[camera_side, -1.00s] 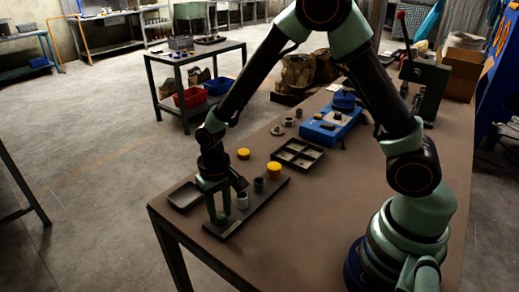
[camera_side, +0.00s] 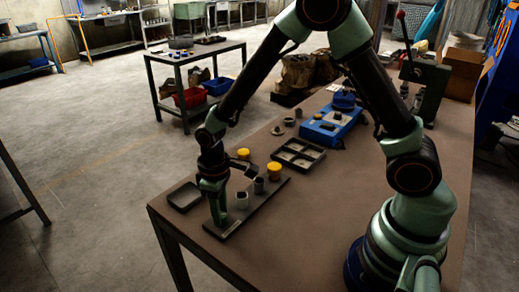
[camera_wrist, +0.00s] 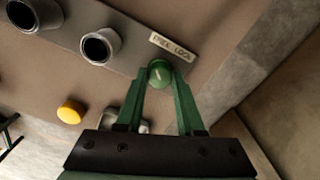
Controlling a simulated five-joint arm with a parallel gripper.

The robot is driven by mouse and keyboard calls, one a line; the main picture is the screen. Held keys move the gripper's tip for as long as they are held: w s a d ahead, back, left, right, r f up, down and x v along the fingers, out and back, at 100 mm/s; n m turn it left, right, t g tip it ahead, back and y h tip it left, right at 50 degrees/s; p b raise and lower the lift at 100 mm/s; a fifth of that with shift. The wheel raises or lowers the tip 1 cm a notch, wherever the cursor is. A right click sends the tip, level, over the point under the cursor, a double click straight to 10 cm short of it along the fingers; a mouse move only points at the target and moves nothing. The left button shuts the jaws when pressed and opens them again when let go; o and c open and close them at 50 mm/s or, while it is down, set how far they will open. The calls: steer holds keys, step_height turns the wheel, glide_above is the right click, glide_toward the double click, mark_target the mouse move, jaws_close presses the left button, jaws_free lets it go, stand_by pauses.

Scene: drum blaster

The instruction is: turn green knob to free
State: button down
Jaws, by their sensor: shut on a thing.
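The green knob (camera_wrist: 160,72) is a small round piece with a pale mark on top, at the end of a dark bar (camera_wrist: 128,57) in the wrist view. A label (camera_wrist: 172,47) on the bar beside the knob seems to read "FREE LOCK". My gripper (camera_wrist: 160,79) is shut on the knob, with one green finger on either side. In the side view my gripper (camera_side: 219,221) points down at the near end of the bar, and its fingers hide the knob. Which word the mark points at is hard to tell.
Two grey cups (camera_wrist: 100,46) stand on the bar near the knob, with a yellow-topped post (camera_side: 274,170) at its far end. A dark tray (camera_side: 186,197) lies left of my gripper. A compartment tray (camera_side: 298,154) and a blue box (camera_side: 331,127) stand farther back.

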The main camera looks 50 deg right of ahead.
stand_by(0.4)
steer(key=c, duration=0.5)
jaws_free()
step_height(320, 180, up, 12)
steer(key=shift+r, duration=0.1)
steer(key=s+d+r+m+t, duration=0.1)
steer(key=s+d+r+t, duration=0.1)
steer(key=s+d+r, duration=0.1)
steer(key=s+d+r+m+t, duration=0.1)
steer(key=s+d+r+m, duration=0.1)
steer(key=s+d+r, duration=0.1)
steer(key=s+d+r+m+t, duration=0.1)
steer(key=s+d+r+t, duration=0.1)
steer(key=s+d+r, duration=0.1)
steer(key=shift+s+d+r+m+t, duration=0.1)
steer(key=shift+d+r+m+t, duration=0.25)
steer(key=shift+r, duration=0.5)
